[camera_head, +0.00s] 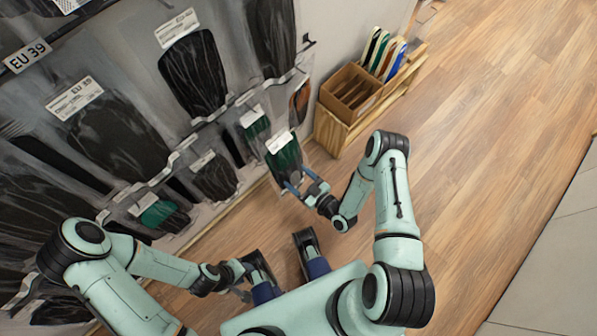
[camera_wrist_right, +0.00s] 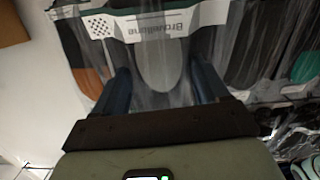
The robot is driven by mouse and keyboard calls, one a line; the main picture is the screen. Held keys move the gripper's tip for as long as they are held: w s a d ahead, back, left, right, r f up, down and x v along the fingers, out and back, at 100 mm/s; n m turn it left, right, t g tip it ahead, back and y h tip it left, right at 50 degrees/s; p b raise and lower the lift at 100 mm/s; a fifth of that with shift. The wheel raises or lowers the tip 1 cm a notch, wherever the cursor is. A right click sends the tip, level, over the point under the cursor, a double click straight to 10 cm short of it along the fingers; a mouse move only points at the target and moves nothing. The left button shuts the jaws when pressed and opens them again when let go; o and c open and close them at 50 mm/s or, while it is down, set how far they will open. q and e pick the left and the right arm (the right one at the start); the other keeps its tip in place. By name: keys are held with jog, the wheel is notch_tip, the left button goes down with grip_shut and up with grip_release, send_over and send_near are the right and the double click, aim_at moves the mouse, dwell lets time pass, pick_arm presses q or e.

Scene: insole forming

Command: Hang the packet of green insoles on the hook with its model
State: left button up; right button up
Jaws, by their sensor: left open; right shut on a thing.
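The packet of green insoles (camera_head: 286,157) is clear plastic with a white header card, in front of the wall rack in the head view. My right gripper (camera_head: 303,187) is shut on its lower part. In the right wrist view, the packet (camera_wrist_right: 160,65) with a printed white label fills the space beyond the fingers (camera_wrist_right: 163,90). Another green packet (camera_head: 255,127) hangs just left of it on the rack, and one more green packet (camera_head: 157,212) hangs lower left. The hook behind the held packet is hidden. My left gripper (camera_head: 245,283) is open and low, away from the rack.
Large dark packets hang along the wall rack, such as one (camera_head: 194,72) at the top. An orange-brown packet (camera_head: 300,100) hangs right of the held one. The wooden floor to the right is clear.

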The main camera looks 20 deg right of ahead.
jog(key=shift+w+a, duration=0.1)
jog(key=shift+w, duration=0.15)
jog(key=shift+b+x, duration=0.4)
jog(key=shift+x, duration=0.65)
pick_arm(q)
jog(key=w+a+f+t+b, duration=0.1)
jog(key=w+a+f+b, duration=0.1)
jog(key=w+f+b, duration=0.1)
jog(key=shift+w+f+t+y, duration=0.35)
jog(key=shift+w+f, duration=0.35)
jog(key=shift+w, duration=0.3)
pick_arm(e)
jog(key=x, duration=0.7)
jog(key=shift+w, duration=0.2)
pick_arm(q)
jog(key=shift+a, duration=0.1)
pick_arm(e)
jog(key=shift+f, duration=0.15)
pick_arm(q)
jog(key=shift+f, duration=0.15)
pick_arm(e)
jog(key=shift+f, duration=0.1)
